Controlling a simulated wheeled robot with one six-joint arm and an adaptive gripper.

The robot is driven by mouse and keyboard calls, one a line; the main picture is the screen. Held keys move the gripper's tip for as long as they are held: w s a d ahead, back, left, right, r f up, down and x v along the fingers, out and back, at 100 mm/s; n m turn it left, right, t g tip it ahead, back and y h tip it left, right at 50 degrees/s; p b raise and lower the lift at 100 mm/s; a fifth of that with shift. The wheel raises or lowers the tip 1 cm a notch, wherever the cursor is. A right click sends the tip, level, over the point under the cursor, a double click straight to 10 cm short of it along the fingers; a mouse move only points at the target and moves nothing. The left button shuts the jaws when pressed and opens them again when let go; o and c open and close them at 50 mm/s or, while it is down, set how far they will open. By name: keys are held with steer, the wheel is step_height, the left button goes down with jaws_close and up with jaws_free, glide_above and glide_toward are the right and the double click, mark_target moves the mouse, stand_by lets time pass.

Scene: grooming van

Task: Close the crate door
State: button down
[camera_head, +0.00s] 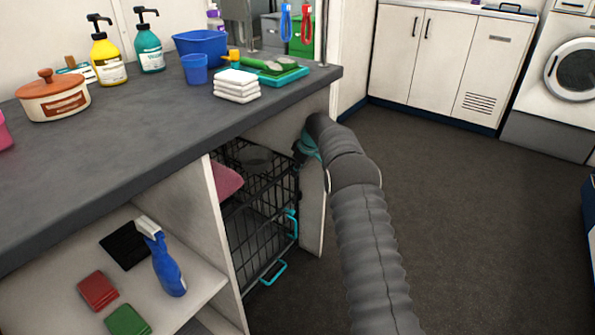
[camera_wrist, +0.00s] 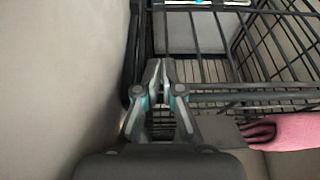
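A black wire crate (camera_head: 255,190) stands in the bay under the counter, with a pink cushion (camera_head: 226,180) inside. A wire panel with teal handles (camera_head: 291,222) shows at its front; I cannot tell how far the door stands open. My gripper (camera_head: 302,150) is at the crate's upper right, beside a pale side panel, partly hidden by my arm. In the wrist view my gripper (camera_wrist: 158,64) has its fingertips together, with no object visible between them. A dark upright edge (camera_wrist: 140,45) is just left of them; crate bars (camera_wrist: 260,95) and the pink cushion (camera_wrist: 285,132) are to the right.
The pale panel (camera_head: 312,205) borders the bay closely. The counter (camera_head: 130,135) above holds bottles, a pot, towels (camera_head: 237,86) and a blue bin. A shelf at left holds a blue spray bottle (camera_head: 163,260). The dark floor (camera_head: 480,200) at right is clear.

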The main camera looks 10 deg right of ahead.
steer(key=shift+w+a+r, duration=0.2)
steer(key=shift+w+a, duration=0.05)
steer(key=shift+a, duration=0.25)
steer(key=shift+d, duration=0.1)
steer(key=shift+s+d+f+b, duration=0.25)
steer(key=shift+s+d+b, duration=0.15)
steer(key=shift+b, duration=0.25)
steer(key=s+d+r+b, duration=0.1)
steer(key=s+d+r, duration=0.45)
steer(key=r, duration=0.45)
steer(key=s+r+m+t+h, duration=0.1)
steer(key=s+r+m, duration=0.2)
steer(key=s+r, duration=0.75)
steer(key=s+r+m+t+h, duration=0.1)
steer(key=s+r+m, duration=0.1)
steer(key=s+r, duration=0.8)
steer(key=s+f+m, duration=0.2)
steer(key=s+f, duration=0.2)
steer(key=s, duration=1.2)
steer(key=s+f+m+t+h, duration=0.1)
steer(key=s+f+m, duration=0.2)
steer(key=s, duration=1.3)
step_height(320, 180, down, 3)
steer(key=shift+s+d+r, duration=0.2)
steer(key=shift+s+d, duration=0.05)
steer(key=shift+d, duration=0.05)
